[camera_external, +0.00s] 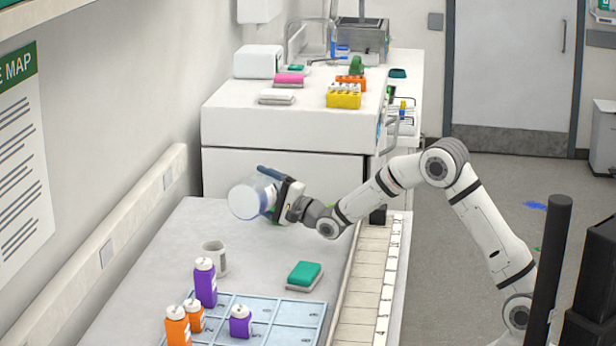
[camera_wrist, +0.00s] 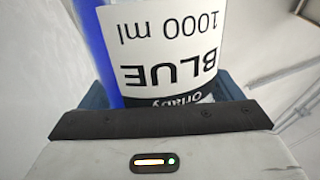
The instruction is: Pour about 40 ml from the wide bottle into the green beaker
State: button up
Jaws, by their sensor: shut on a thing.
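The wide bottle (camera_external: 246,199) is clear, with blue liquid in it. My gripper (camera_external: 277,192) is shut on it and holds it tilted well over, above the far part of the near bench. In the wrist view the bottle (camera_wrist: 170,50) fills the space between the jaws. Its white label reads BLUE 1000 ml, upside down, and blue liquid lies along the left side. I cannot make out the green beaker. Small green patches show around my gripper in the external view, but I cannot tell what they belong to.
A white mug (camera_external: 214,256) and a green-topped sponge (camera_external: 304,275) stand on the near bench (camera_external: 260,262). Purple bottles (camera_external: 205,284) and orange bottles (camera_external: 178,325) stand at a blue-grey gridded tray (camera_external: 285,312). Racks, including a yellow one (camera_external: 343,98), sit on the higher far bench.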

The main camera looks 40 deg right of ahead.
dwell(0.4)
jog(key=n, duration=0.1)
jog(key=f+n+y, duration=0.1)
jog(key=f+n+p, duration=0.1)
jog(key=n, duration=0.1)
jog(key=shift+s+a+f+g, duration=0.15)
jog(key=shift+a+g, duration=0.1)
jog(key=shift+g, duration=0.15)
jog(key=shift+r+n+y+p, duration=0.25)
jog(key=shift+n+y+p, duration=0.05)
jog(key=shift+n, duration=0.3)
jog(key=shift+r+n+p, duration=0.2)
jog(key=shift+n+p, duration=0.1)
jog(key=shift+n, duration=0.3)
jog(key=shift+d+f+n+g+y+b, duration=0.1)
jog(key=shift+n+g+y+b, duration=0.2)
jog(key=shift+g+b, duration=0.15)
jog(key=shift+r, duration=0.2)
jog(key=shift+n, duration=0.4)
